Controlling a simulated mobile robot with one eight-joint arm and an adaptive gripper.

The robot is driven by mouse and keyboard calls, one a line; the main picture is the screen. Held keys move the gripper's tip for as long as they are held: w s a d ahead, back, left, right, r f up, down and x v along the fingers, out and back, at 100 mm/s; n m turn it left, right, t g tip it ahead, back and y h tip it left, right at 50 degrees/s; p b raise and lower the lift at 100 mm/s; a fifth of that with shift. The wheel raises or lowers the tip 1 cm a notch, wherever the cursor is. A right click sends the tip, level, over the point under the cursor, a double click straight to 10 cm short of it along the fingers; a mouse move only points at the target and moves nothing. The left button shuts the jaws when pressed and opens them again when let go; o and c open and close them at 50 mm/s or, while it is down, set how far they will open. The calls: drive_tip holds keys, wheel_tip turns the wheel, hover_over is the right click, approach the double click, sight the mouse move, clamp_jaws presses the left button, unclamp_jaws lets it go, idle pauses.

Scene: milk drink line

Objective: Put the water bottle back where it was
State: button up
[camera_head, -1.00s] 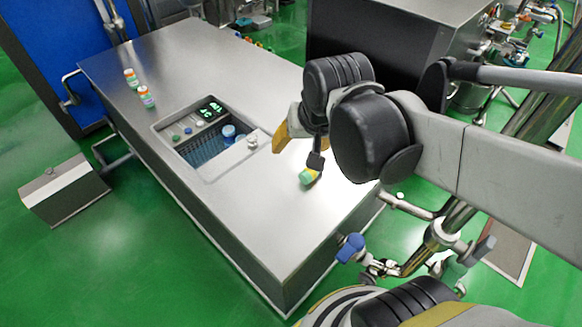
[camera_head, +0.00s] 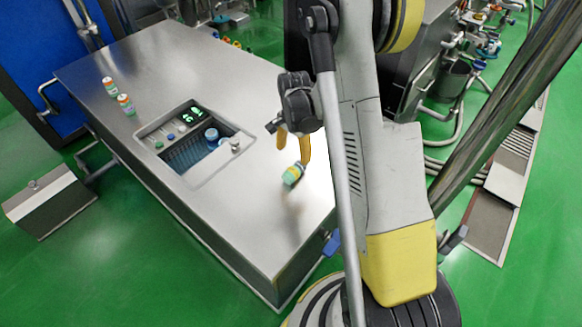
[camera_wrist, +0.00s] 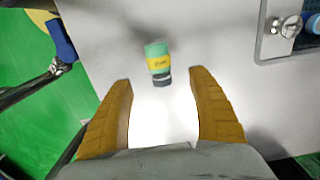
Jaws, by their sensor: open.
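A small green bottle with a yellow label and a dark end (camera_head: 291,175) is on the steel bench (camera_head: 150,70), near its right edge. It looks tilted or lying; I cannot tell which. It also shows in the wrist view (camera_wrist: 157,60), its dark end toward me. My gripper (camera_head: 292,148) is open above the bench, close to this bottle. In the wrist view my gripper (camera_wrist: 161,84) has its yellow fingers spread to either side, with the bottle just ahead between them. Which bottle is the water bottle, I cannot tell. A blue-capped container (camera_head: 212,136) sits in the bench's sunken basin (camera_head: 170,172).
Two small white, orange and green bottles (camera_head: 109,85) (camera_head: 125,104) stand on the bench's left side. A metal tap fitting (camera_head: 235,145) rises at the basin's right rim. The bench front is clear. A grey box (camera_head: 48,200) stands on the green floor at left.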

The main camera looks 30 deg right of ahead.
sight(294, 169)
wheel_tip(294, 169, down, 11)
drive_tip(key=b, duration=0.4)
drive_tip(key=shift+b, duration=0.4)
drive_tip(key=shift+s, duration=0.1)
drive_tip(key=shift+c, duration=0.6)
drive_tip(key=c, duration=1.4)
drive_tip(key=shift+r, duration=0.1)
wheel_tip(294, 169, up, 4)
drive_tip(key=shift+r+p, duration=0.2)
drive_tip(key=shift+p, duration=1.05)
drive_tip(key=s+a+r+p, duration=0.1)
drive_tip(key=s+a+r, duration=0.1)
drive_tip(key=a, duration=0.1)
drive_tip(key=s+a+r+p, duration=0.1)
drive_tip(key=s+a+r, duration=0.1)
drive_tip(key=a, duration=0.1)
drive_tip(key=s+a+r+p, duration=0.1)
drive_tip(key=s+a+r, duration=0.1)
drive_tip(key=a, duration=0.1)
drive_tip(key=shift+s+a+r, duration=0.2)
drive_tip(key=shift+a+r, duration=0.15)
drive_tip(key=shift+a, duration=0.05)
